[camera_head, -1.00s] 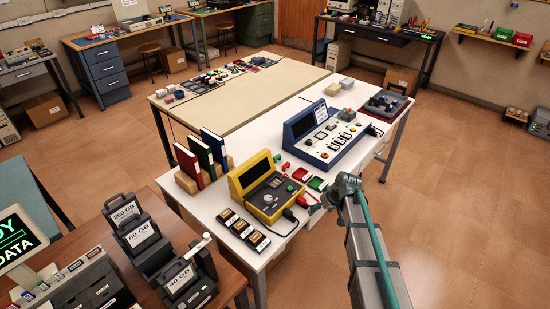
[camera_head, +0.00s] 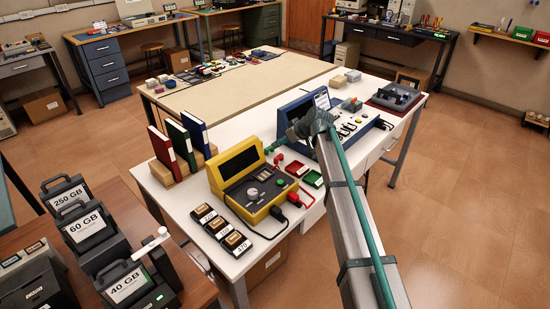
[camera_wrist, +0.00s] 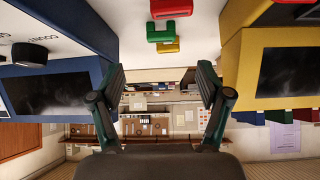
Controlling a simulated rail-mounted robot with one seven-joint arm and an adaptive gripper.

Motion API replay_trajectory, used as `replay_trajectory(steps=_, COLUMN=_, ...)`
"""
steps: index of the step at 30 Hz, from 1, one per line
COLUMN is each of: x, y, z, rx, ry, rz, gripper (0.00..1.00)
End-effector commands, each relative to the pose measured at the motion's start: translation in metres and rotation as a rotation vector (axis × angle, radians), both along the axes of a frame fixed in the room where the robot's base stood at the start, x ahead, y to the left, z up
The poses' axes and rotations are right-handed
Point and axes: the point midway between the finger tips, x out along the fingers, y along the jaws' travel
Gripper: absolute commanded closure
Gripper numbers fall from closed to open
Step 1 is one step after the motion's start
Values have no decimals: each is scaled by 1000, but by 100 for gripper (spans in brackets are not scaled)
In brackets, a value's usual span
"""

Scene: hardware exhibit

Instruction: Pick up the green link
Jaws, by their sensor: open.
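The green link (camera_wrist: 160,33) is a small block-like piece on the white table. In the wrist view, which shows the scene upside down, it lies between a red link (camera_wrist: 171,8) and a yellow link (camera_wrist: 168,46). In the head view the green link (camera_head: 268,150) is a small spot beside the yellow device, just behind the red link (camera_head: 278,159). My gripper (camera_wrist: 161,80) is open, with nothing between its fingers, and does not touch the green link.
The yellow device (camera_head: 243,180) and the blue device (camera_head: 303,106) stand on either side of the links. Red, green and blue binders (camera_head: 181,143) stand to the left.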

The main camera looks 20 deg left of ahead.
Motion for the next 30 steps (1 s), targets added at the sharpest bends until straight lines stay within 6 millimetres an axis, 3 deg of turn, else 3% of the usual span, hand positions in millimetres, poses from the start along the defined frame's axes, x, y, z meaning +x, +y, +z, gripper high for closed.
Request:
replay_trajectory(steps=7, x=6, y=17, z=-6, rx=8, ry=-13, rz=15, gripper=23)
replay_trajectory(steps=30, x=29, y=70, z=-68, rx=8, ry=-12, rz=14, gripper=23)
